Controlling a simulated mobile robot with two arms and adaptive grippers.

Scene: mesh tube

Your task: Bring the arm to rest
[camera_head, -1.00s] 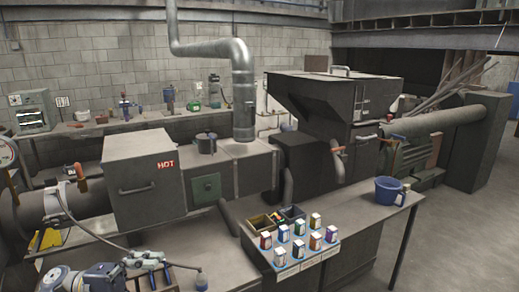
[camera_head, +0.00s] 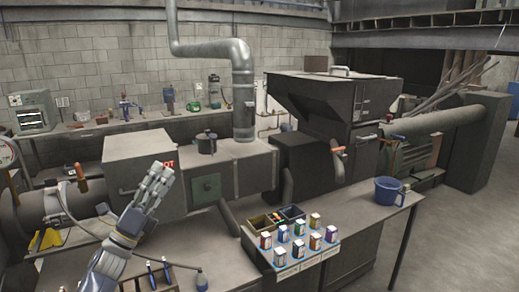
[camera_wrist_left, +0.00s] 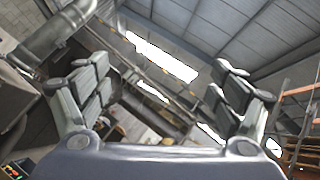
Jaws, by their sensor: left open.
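My left gripper (camera_head: 157,186) is raised at the lower left of the head view, in front of the grey box with the red "HOT" lettering (camera_head: 140,160). Its fingers point up and cover part of the box's front and lettering. In the left wrist view the two fingers (camera_wrist_left: 158,105) stand wide apart with nothing between them. That view looks up past them at the roof and pipes. My right gripper does not show in either view.
Several small cartons (camera_head: 298,248) stand on the bench at the front middle, with dark open bins (camera_head: 260,224) behind them. A wooden rack (camera_head: 150,277) is below my left arm. Floor at the right is clear.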

